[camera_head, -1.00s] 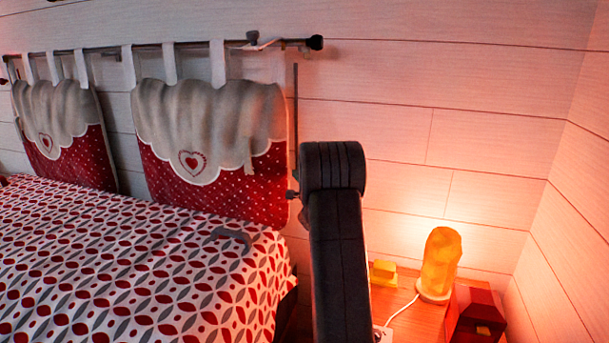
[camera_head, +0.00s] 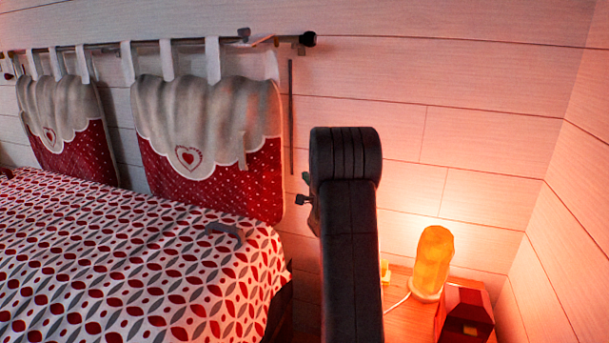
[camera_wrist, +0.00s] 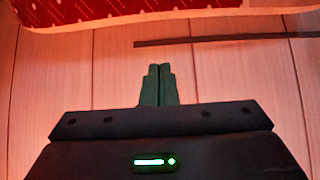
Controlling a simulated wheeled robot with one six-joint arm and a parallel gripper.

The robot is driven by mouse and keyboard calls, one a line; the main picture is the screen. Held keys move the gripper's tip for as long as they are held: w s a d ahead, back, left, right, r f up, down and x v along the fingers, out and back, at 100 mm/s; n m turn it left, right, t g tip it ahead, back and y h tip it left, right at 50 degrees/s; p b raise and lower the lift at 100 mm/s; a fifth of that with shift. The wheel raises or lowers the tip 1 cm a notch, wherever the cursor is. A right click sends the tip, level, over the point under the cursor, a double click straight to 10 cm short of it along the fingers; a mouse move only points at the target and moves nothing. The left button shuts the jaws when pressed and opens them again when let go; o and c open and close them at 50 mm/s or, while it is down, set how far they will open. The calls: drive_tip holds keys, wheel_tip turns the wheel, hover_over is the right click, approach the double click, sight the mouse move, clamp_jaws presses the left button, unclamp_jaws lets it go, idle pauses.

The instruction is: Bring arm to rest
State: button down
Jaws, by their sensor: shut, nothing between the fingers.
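My gripper (camera_wrist: 157,84) shows in the wrist view with its two dark green fingers together and nothing between them. Beyond the fingertips are pale wall planks, with no object touching them. In the head view my dark arm (camera_head: 349,240) stands up in front of the wall, right of the bed. A small dark part sticks out to the left of the arm. The fingers themselves cannot be made out there, being mostly behind the arm.
The bed (camera_head: 120,260) with its red-and-grey patterned cover lies left. A red-and-white headboard cushion (camera_head: 215,165) hangs from a rail (camera_head: 180,41). At right, a glowing orange lamp (camera_head: 432,262) and a dark red box (camera_head: 464,314) stand on a wooden nightstand (camera_head: 408,322).

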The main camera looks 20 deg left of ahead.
drive_tip(key=v, duration=0.6)
drive_tip(key=shift+d, duration=0.1)
